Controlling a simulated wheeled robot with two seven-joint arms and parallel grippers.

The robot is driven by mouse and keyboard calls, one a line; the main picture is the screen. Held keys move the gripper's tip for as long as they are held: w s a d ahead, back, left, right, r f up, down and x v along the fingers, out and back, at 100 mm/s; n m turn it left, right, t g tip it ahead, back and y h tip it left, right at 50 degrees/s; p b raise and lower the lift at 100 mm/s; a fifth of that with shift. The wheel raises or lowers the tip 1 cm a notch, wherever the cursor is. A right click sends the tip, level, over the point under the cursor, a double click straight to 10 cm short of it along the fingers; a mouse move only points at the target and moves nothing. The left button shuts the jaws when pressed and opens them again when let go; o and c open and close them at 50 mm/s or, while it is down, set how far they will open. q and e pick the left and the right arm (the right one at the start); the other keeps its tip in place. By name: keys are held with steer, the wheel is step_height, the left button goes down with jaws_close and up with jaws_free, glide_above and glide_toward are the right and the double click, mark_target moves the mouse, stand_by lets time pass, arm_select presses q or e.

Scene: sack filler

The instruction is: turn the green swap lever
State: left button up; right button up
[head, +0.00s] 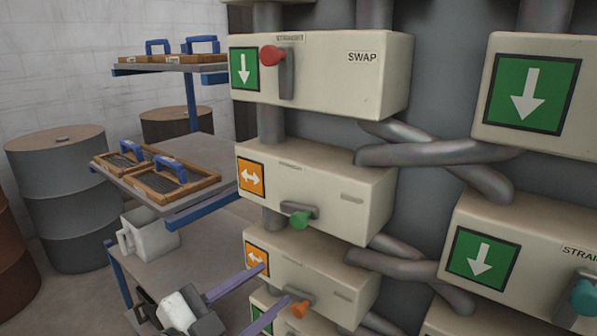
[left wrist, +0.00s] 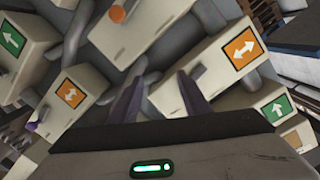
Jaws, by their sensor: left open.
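The green lever (head: 300,219) has a round green knob on a short grey arm. It sits on the front of a cream box (head: 330,185) beside an orange sign with a two-way arrow. I cannot pick out the green knob there. My right gripper is not in view.
A red-knobbed lever (head: 274,60) hangs on the upper box marked SWAP. A teal-knobbed lever (head: 583,297) is at the lower right. Grey pipes (head: 440,153) cross between the boxes. Shelves with framed trays (head: 168,181) and a grey drum (head: 65,190) stand at the left.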

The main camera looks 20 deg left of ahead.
arm_select(q)
steer(key=m+t+p, duration=0.1)
steer(key=p, duration=0.1)
glide_toward(296, 223)
steer(key=f, duration=0.1)
steer(key=shift+m+h, duration=0.3)
steer(key=shift+h, duration=0.1)
steer(key=b+x, duration=0.5)
steer(key=b, duration=0.7)
steer(key=shift+w+a, duration=0.15)
steer(key=shift+w, duration=0.15)
steer(key=x, duration=0.3)
steer(key=b+x, duration=0.1)
steer(key=shift+w+r, duration=0.3)
steer(key=shift+r, duration=0.05)
steer(key=shift+w+d, duration=0.25)
steer(key=shift+w, duration=0.15)
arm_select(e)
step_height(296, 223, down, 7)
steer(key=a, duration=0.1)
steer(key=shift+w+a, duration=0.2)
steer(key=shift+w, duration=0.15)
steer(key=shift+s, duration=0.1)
